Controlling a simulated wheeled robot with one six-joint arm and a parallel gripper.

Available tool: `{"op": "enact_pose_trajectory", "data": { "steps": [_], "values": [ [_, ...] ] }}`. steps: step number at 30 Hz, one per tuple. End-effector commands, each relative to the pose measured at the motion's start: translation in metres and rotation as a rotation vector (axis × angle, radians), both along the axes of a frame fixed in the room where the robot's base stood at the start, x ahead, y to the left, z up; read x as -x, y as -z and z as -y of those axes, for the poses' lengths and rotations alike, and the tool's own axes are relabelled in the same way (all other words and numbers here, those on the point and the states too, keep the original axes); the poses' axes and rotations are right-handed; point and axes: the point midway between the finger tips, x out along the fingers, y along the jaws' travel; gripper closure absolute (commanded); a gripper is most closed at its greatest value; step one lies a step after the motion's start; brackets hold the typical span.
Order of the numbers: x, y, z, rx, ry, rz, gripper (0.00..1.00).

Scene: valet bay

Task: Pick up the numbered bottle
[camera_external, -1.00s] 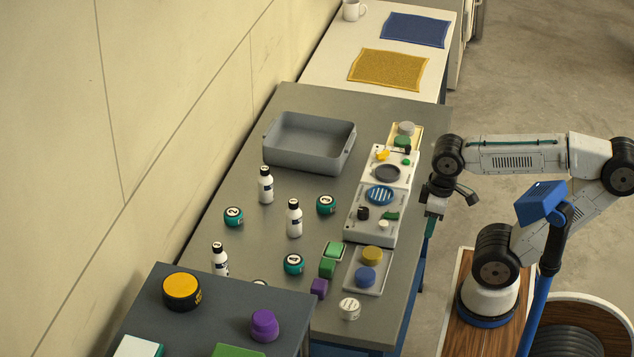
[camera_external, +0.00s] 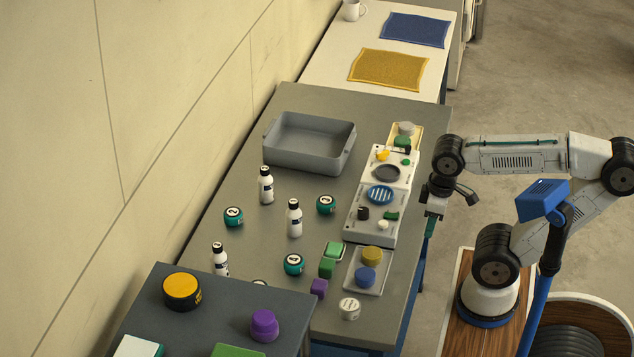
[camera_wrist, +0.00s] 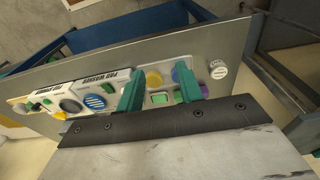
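Three white bottles with black caps stand upright on the grey workbench (camera_external: 300,100): one at the back (camera_external: 266,187), one in the middle (camera_external: 294,220), one at the front left (camera_external: 219,260). Their markings are too small to read. Round teal pots with numbered lids stand among them: one on the left (camera_external: 233,216), one on the right (camera_external: 326,204), one in front (camera_external: 293,264). My gripper (camera_external: 432,225) hangs beside the bench's right edge, away from the bottles. In the wrist view its teal fingers (camera_wrist: 159,82) are apart with nothing held; no bottle is clearly visible there.
A grey bin (camera_external: 311,160) stands at the back of the bench. White device panels (camera_external: 370,228) and a small tray (camera_external: 364,287) with yellow and blue lids line the right side. Green and purple blocks sit near the front. A dark table (camera_external: 220,310) is in the foreground.

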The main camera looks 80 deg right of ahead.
Motion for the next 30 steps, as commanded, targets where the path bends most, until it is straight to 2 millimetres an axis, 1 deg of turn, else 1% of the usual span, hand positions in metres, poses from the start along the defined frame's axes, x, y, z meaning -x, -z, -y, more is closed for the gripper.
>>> {"op": "enact_pose_trajectory", "data": {
  "steps": [1, 2, 9, 11, 13, 14, 17, 18, 20, 21, 23, 24, 26, 27, 30],
  "values": [
    [0.000, 0.000, 0.000, 0.000, 0.000, 0.000, 0.53],
    [0.000, 0.000, 0.000, 0.000, 0.000, 0.000, 0.50],
    [0.000, 0.000, 0.000, 0.000, 0.000, 0.001, 0.50],
    [-0.005, 0.001, 0.001, 0.004, 0.004, 0.009, 0.50],
    [-0.018, 0.005, 0.005, 0.012, 0.014, 0.037, 0.50],
    [-0.027, 0.007, 0.008, 0.020, 0.021, 0.056, 0.50],
    [-0.070, 0.018, 0.022, 0.051, 0.047, 0.155, 0.50],
    [-0.091, 0.024, 0.030, 0.066, 0.056, 0.205, 0.50],
    [-0.123, 0.032, 0.041, 0.088, 0.068, 0.286, 0.50],
    [-0.144, 0.037, 0.049, 0.100, 0.071, 0.342, 0.50],
    [-0.173, 0.045, 0.060, 0.115, 0.073, 0.425, 0.50],
    [-0.191, 0.051, 0.067, 0.121, 0.073, 0.480, 0.50],
    [-0.217, 0.058, 0.076, 0.128, 0.067, 0.563, 0.50],
    [-0.233, 0.064, 0.082, 0.129, 0.061, 0.618, 0.50],
    [-0.268, 0.076, 0.093, 0.119, 0.045, 0.756, 0.50]
  ]
}}
